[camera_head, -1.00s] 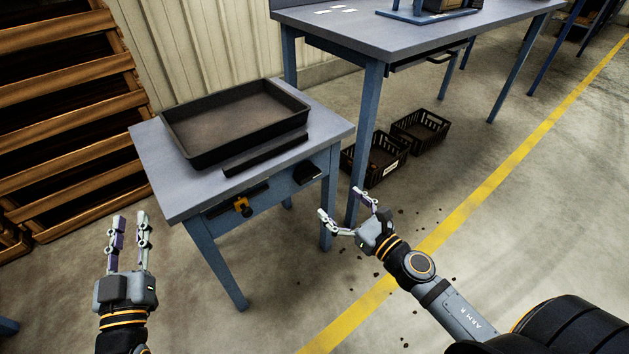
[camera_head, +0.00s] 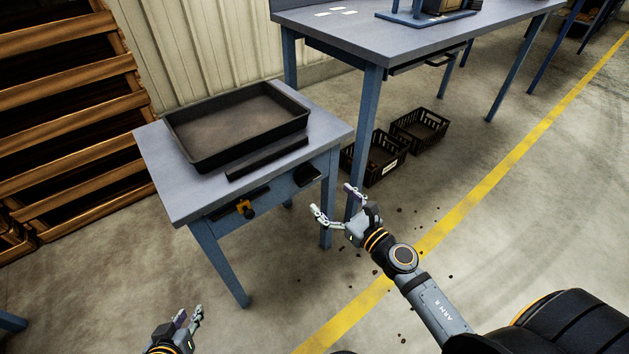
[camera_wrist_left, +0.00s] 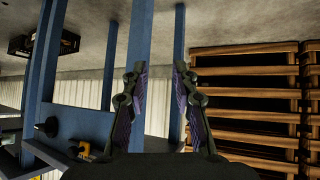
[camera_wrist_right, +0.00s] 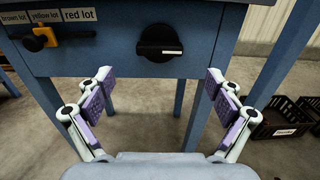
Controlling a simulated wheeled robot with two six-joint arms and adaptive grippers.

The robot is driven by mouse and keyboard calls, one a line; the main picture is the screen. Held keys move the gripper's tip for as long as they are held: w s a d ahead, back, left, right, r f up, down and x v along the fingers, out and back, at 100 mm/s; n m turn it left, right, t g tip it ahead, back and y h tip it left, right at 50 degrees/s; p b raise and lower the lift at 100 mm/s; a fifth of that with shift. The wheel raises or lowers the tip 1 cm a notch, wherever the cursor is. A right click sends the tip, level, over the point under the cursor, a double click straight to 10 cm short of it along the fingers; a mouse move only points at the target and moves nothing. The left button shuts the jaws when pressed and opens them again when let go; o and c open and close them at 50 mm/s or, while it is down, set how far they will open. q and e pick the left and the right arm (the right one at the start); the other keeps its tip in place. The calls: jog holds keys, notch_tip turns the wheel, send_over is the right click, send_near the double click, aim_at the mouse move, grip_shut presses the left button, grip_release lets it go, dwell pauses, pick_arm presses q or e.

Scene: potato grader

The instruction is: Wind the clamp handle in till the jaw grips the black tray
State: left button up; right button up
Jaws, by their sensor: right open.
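The black tray (camera_head: 238,126) lies on a small blue-legged table (camera_head: 160,172). A dark bar (camera_head: 268,158), which looks like the clamp jaw, lies along its near side; I cannot tell whether they touch. A black round knob with a pale label, apparently the clamp handle (camera_head: 307,174), is on the table's front; it shows in the right wrist view (camera_wrist_right: 161,38). My right gripper (camera_head: 332,201) is open and empty, below and short of this knob (camera_wrist_right: 158,82). My left gripper (camera_head: 190,314) is open and empty, low in front of the table (camera_wrist_left: 157,72).
A yellow pointer with a black knob (camera_head: 245,208) sits left on the table front, under lot labels (camera_wrist_right: 45,17). Black crates (camera_head: 375,158) stand on the floor beyond the table. A larger workbench (camera_head: 400,40) is behind, and wooden racks (camera_head: 70,110) are at left.

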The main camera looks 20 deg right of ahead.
aim_at(312, 180)
jog(key=p+x, duration=0.1)
jog(key=x, duration=0.5)
jog(key=shift+w, duration=0.2)
pick_arm(q)
jog(key=s+f+g, duration=0.4)
jog(key=s, duration=0.4)
jog(key=shift+d+f+g, duration=0.25)
jog(key=shift+f+g, duration=0.05)
jog(key=shift+f, duration=0.1)
pick_arm(e)
jog(key=shift+w+a, duration=0.2)
jog(key=shift+w, duration=0.25)
jog(key=shift+c, duration=0.2)
jog(key=c, duration=1.1)
pick_arm(q)
jog(key=shift+p, duration=0.3)
